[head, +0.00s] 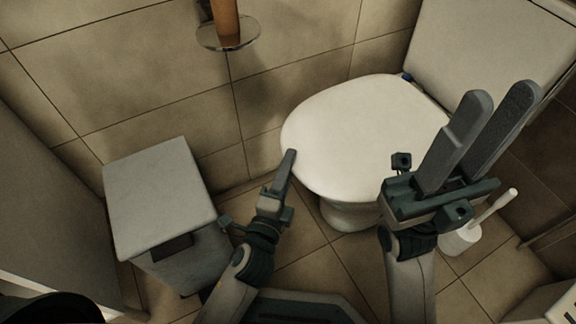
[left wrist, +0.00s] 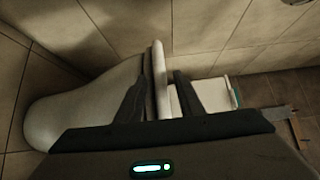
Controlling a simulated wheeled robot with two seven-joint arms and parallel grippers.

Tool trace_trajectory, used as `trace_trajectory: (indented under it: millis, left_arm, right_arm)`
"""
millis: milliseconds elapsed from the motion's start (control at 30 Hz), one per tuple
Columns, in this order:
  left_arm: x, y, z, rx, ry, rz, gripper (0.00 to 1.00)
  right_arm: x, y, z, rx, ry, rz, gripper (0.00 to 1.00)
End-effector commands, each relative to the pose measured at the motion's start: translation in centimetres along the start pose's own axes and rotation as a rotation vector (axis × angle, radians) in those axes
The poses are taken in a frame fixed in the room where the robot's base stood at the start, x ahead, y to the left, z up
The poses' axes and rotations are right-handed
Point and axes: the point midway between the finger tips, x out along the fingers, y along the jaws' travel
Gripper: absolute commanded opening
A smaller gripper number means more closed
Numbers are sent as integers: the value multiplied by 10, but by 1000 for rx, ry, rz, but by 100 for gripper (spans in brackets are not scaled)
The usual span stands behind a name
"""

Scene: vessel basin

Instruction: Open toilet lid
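The white toilet lid (head: 365,130) lies closed and flat over the bowl (head: 350,215) in the head view. The left wrist view shows the lid (left wrist: 159,75) edge-on beside the bowl (left wrist: 85,105). My left gripper (head: 290,155) is at the lid's front-left edge. In the left wrist view, the fingers of my left gripper (left wrist: 160,85) are apart, with the lid edge showing between them; I cannot tell whether they touch it. My right gripper (head: 501,92) is open and empty, in front of the lid's right side and the tank in the picture.
The tank (head: 480,45) stands behind the lid. A grey bin (head: 160,195) stands to the left. A toilet brush (head: 465,238) stands on the floor at the right. A round glass shelf (head: 208,36) holding a brown object (head: 226,22) is on the wall.

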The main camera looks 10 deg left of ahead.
Motion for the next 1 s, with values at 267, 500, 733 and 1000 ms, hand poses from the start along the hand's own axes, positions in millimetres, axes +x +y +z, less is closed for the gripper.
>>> trace_trajectory:
  millis: [267,500,733,1000]
  left_arm:
    - [0,0,0,0,0,0,0]
    - [0,0,0,0,0,1,0]
    - [0,-3,0,4,0,4,0]
    - [0,-12,0,14,0,13,0]
  right_arm:
    - [0,0,0,0,1,-1,31]
    - [1,0,0,0,1,-1,31]
    - [5,0,-2,-3,4,-1,31]
    - [3,3,-3,-19,-21,-5,31]
